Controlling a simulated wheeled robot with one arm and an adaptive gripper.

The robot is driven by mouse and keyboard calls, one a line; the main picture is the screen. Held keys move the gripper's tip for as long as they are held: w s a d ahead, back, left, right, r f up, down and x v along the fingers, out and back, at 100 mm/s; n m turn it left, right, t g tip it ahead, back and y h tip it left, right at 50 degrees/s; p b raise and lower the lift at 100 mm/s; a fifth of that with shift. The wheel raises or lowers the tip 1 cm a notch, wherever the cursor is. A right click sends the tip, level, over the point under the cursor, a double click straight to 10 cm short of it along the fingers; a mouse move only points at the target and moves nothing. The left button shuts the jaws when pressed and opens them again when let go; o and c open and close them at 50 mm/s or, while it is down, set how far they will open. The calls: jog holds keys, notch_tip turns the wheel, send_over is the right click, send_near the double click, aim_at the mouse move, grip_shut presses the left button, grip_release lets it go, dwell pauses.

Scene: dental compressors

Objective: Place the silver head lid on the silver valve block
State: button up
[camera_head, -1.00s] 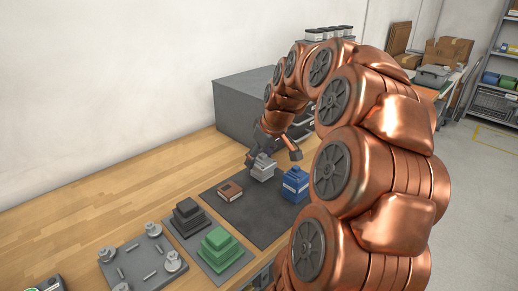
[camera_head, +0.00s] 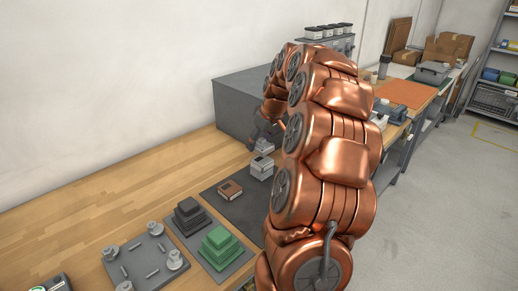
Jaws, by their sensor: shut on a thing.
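The silver valve block (camera_head: 261,170) stands upright on the dark mat, near the mat's far end. My gripper (camera_head: 266,138) is just above and slightly behind it in the picture. It is shut on a small silver-grey piece, the silver head lid (camera_head: 264,147), which shows below the fingers. The lid appears apart from the block, with a small gap between them. My fingers are small and partly hidden by my own arm, so the exact grip is hard to see.
A brown block (camera_head: 230,189) sits on the dark mat (camera_head: 240,209) left of the valve block. Dark stepped blocks (camera_head: 188,214), green stepped blocks (camera_head: 219,242) and a grey tray (camera_head: 146,262) with metal parts stand nearer. A large grey box (camera_head: 235,105) stands behind. Bare wood lies left.

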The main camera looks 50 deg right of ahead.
aim_at(262, 144)
jog(key=shift+w+d, duration=0.2)
jog(key=shift+f+p, duration=0.55)
jog(key=shift+f, duration=1.2)
jog(key=shift+f, duration=0.2)
jog(key=o, duration=1.3)
jog(key=shift+c, duration=0.2)
jog(key=shift+s+r, duration=0.1)
jog(key=shift+r, duration=0.3)
jog(key=b+v, duration=0.2)
jog(key=v, duration=0.9)
jog(key=shift+s+r, duration=0.2)
jog(key=shift+r, duration=0.05)
jog(key=shift+a, duration=0.1)
